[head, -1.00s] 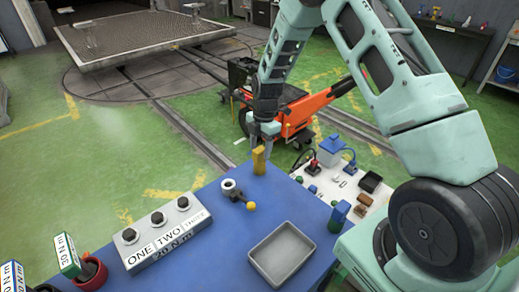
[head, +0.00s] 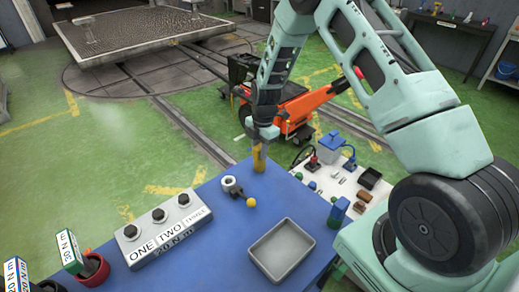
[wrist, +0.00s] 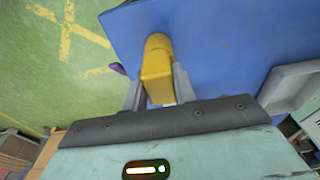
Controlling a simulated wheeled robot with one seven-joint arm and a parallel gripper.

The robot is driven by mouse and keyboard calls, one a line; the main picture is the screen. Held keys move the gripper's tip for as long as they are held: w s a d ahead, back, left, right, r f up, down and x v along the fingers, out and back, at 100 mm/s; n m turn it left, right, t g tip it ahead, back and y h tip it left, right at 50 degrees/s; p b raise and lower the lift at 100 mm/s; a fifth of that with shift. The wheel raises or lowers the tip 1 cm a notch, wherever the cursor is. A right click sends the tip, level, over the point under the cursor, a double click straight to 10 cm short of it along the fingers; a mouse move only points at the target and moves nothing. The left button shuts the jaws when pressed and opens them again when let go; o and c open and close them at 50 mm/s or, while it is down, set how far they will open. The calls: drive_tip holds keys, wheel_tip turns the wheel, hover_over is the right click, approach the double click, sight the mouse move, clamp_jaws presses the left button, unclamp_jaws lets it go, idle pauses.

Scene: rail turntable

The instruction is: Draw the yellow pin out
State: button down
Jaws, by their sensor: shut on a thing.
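The yellow pin (head: 259,160) stands upright near the far edge of the blue table (head: 215,215). It has a block-like head, and in the wrist view the pin (wrist: 157,72) shows a rounded part beyond the head. My gripper (head: 262,146) is above it with the fingers down around its upper part. In the wrist view my gripper (wrist: 157,90) has one finger on each side of the yellow head and is shut on it. I cannot tell how the pin's lower end sits in the table.
A white ring (head: 231,185) and a dark lever with a yellow ball (head: 251,202) sit close in front of the pin. A grey tray (head: 282,250) and a button box (head: 163,229) stand nearer. A white surface with small parts (head: 325,182) lies to the right.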

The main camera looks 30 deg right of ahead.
drive_tip(key=shift+r+p, duration=0.3)
drive_tip(key=shift+r, duration=0.45)
idle(0.4)
drive_tip(key=shift+r+p, duration=1.75)
drive_tip(key=shift+r, duration=1.25)
drive_tip(key=shift+r, duration=0.1)
wheel_tip(320, 180, up, 5)
drive_tip(key=p, duration=0.3)
drive_tip(key=shift+f, duration=0.2)
